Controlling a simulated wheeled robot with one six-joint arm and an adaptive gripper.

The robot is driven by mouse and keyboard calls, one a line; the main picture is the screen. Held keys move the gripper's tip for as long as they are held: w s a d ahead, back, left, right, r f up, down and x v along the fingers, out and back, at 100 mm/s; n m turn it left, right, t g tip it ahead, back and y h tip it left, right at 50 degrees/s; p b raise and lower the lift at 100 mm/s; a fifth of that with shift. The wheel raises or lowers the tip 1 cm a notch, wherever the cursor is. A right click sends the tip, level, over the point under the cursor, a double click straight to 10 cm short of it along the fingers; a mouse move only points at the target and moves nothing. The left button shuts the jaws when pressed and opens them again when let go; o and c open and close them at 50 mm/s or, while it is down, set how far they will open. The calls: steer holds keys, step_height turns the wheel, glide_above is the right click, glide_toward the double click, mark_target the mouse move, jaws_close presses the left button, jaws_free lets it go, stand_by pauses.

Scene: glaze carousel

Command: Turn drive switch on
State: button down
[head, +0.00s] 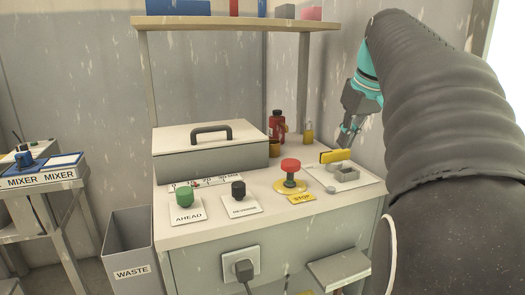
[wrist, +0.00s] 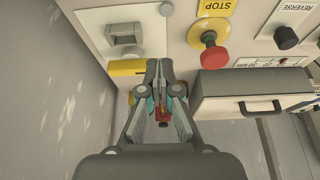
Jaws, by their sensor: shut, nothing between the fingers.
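On the right of the console top (head: 235,225), a light plate carries a grey block (head: 346,173) and a yellow bar (head: 335,156). This looks like a lever switch, but I can read no label on it. In the wrist view the grey block (wrist: 124,33) and yellow bar (wrist: 126,68) are at upper left. My gripper (head: 344,142) is shut and empty, just behind and above the yellow bar. In the wrist view my gripper (wrist: 162,66) is right beside the bar's end; I cannot tell whether they touch.
A red mushroom STOP button (head: 290,166) stands left of the plate. Further left are a black REVERSE knob (head: 238,189) and a green AHEAD knob (head: 184,196). A lidded box (head: 210,150), red bottle (head: 276,127) and shelf (head: 235,23) are behind. A wall is close on the right.

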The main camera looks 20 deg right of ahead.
mark_target(334, 160)
steer(key=d+r, duration=0.2)
steer(key=d, duration=0.2)
steer(key=b+x, duration=0.2)
steer(key=x, duration=0.8)
steer(key=shift+w+a+f, duration=0.15)
steer(key=shift+w+f, duration=0.05)
steer(key=shift+f, duration=0.1)
steer(key=shift+w+r+p, duration=0.15)
steer(key=shift+w+p, duration=0.2)
steer(key=shift+w, duration=1.65)
